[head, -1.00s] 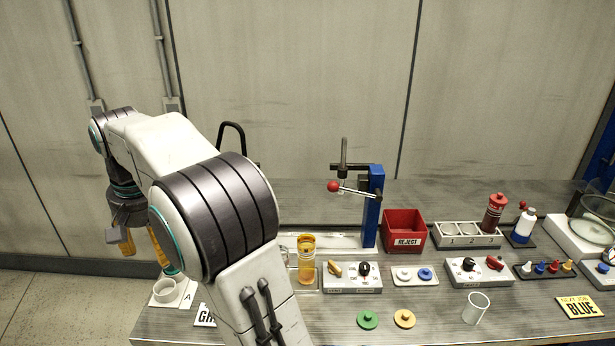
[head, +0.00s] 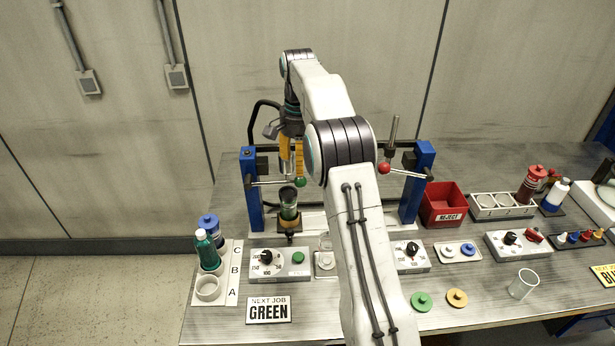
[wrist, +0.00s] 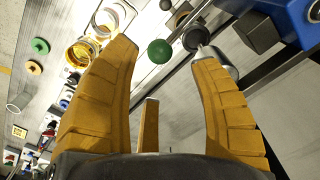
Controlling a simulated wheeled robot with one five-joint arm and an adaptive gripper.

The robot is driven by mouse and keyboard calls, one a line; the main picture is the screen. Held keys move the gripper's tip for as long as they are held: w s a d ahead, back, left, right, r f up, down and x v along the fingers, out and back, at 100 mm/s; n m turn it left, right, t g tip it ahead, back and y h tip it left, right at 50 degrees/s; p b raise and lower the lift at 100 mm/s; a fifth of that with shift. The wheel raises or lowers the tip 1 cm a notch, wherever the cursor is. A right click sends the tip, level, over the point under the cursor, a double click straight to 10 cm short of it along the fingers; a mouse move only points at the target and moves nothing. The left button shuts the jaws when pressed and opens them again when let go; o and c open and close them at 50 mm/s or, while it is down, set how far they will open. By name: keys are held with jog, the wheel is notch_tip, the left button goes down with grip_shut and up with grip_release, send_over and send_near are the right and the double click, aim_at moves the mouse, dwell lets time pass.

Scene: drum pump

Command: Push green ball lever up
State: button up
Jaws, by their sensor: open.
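The green ball (head: 300,182) sits at the end of a thin lever on the left blue post (head: 250,190). The lever looks about level. A dark-topped cup with green in it (head: 289,203) stands just below the ball. My gripper (head: 292,165) hangs fingers down right at the ball, its yellow fingers just above it in the head view. In the wrist view the green ball (wrist: 160,52) shows between the tips of my open gripper (wrist: 163,48), beyond the fingers. I cannot tell whether a finger touches the ball.
A dial box (head: 281,264) and a GREEN sign (head: 269,310) are in front. Bottles (head: 206,250) stand at the left edge. A red bin (head: 443,204) is farther right.

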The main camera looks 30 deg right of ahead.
aim_at(300, 180)
notch_tip(300, 180, down, 2)
jog(key=shift+s+p, duration=0.1)
jog(key=shift+p, duration=0.35)
notch_tip(300, 180, down, 2)
jog(key=shift+p, duration=1.05)
jog(key=shift+a+f, duration=0.1)
jog(key=shift+f, duration=1.35)
jog(key=shift+c, duration=0.2)
jog(key=shift+r, duration=0.1)
grip_shut()
